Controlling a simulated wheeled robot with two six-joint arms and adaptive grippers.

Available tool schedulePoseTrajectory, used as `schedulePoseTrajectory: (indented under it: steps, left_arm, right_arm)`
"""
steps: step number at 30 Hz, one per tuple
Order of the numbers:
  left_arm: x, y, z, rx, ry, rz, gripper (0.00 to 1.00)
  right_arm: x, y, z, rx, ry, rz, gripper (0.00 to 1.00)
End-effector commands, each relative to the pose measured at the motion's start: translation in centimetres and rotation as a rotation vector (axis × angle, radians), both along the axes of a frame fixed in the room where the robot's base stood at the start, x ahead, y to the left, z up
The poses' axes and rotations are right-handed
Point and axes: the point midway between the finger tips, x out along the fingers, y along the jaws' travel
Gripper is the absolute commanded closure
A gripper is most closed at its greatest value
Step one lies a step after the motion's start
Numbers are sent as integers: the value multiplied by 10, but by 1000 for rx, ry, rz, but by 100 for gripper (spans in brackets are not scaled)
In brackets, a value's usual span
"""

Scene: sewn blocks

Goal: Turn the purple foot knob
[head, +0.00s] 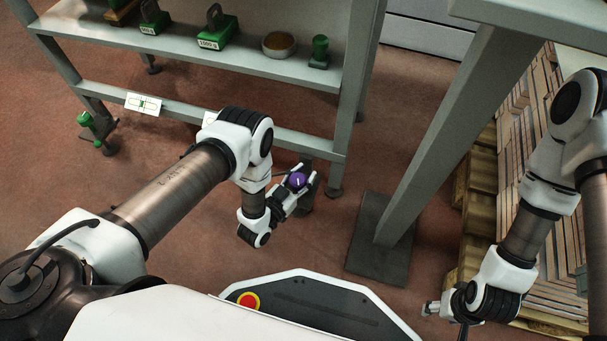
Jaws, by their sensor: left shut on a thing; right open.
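The purple foot knob (297,181) shows in the head view, low by the right front leg of the grey shelf rack. It has a small white mark on its top. My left gripper (304,182) is shut on the purple knob, with one finger on each side of it. The foot below the knob is mostly hidden by the gripper. My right gripper (432,308) is open and empty at the lower right, far from the knob.
The grey shelf rack (260,67) holds green weights, a bowl (279,44) and a green stamp-like object (319,52). A green foot knob (84,119) is at the left leg. A grey post (440,130) on a dark base plate stands right. Stacked wooden crates (478,190) lie beyond.

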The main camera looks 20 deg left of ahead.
Motion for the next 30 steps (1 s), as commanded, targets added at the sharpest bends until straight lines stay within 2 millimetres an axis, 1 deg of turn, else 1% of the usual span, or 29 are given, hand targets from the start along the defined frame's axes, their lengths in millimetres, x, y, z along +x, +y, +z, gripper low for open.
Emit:
schedulePoseTrajectory:
  steps: [20,30]
  left_arm:
    - [-4,0,-2,1,8,-40,91]
    - [-5,0,-2,0,9,-94,91]
  right_arm:
    - [0,0,1,0,1,0,44]
    - [0,0,3,0,1,1,44]
